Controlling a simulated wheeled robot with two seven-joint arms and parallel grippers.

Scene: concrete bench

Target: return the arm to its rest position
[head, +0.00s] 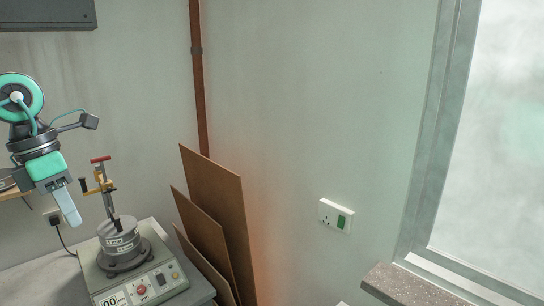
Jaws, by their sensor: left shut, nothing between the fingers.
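My left gripper (68,205) is in the head view at the left, on a green and dark grey arm. Its pale fingers are shut, point downward and hold nothing. It hangs in the air up and to the left of a lab device with a round metal pot on top (119,238). A gap shows between the fingers and the device in the picture. My right gripper is not in this view.
The device's base (150,287) stands on the grey bench (40,280). A clamp with a red handle (100,160) rises above the pot. Brown boards (215,190) lean on the wall beside the bench. A socket (335,216) and a window are further right.

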